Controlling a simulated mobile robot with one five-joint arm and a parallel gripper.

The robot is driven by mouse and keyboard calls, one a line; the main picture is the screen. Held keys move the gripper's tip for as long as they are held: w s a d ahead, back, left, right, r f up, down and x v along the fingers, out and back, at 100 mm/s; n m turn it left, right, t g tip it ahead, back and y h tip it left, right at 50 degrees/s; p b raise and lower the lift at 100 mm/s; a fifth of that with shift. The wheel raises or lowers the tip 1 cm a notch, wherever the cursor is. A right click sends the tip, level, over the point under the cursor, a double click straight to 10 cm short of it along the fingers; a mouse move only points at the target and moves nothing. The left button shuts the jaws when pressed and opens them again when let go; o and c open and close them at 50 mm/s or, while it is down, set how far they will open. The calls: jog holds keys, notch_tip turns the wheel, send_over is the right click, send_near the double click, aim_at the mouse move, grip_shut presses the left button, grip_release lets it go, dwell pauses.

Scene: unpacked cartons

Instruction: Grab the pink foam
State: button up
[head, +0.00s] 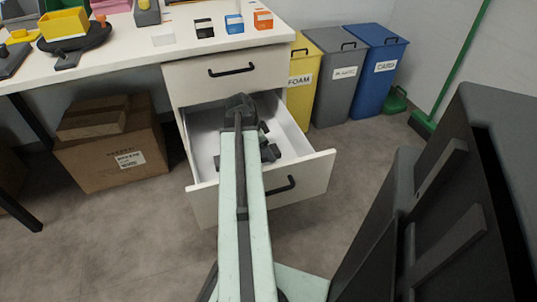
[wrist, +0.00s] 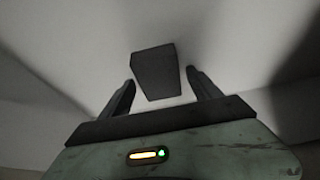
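A pink item (head: 110,6), perhaps the foam, is on the desk at the top left of the head view, cut by the frame edge. I cannot make out its full shape. My gripper (head: 268,152) is down inside the open desk drawer, far from the pink item and partly hidden by my arm. In the wrist view my gripper (wrist: 161,88) has its two fingers spread. A dark grey block (wrist: 157,73) shows between or just beyond the fingertips, with gaps on both sides. No pink shows in the wrist view.
The pulled-out drawer (head: 318,160) has walls around my gripper. The desk top (head: 120,55) carries several small items. Yellow (head: 302,95), grey (head: 338,85) and blue (head: 378,75) bins stand right of the desk. Cartons (head: 110,150) are under it.

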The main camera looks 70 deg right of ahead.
jog(key=c, duration=1)
notch_tip(320, 180, up, 10)
jog(key=p, duration=1)
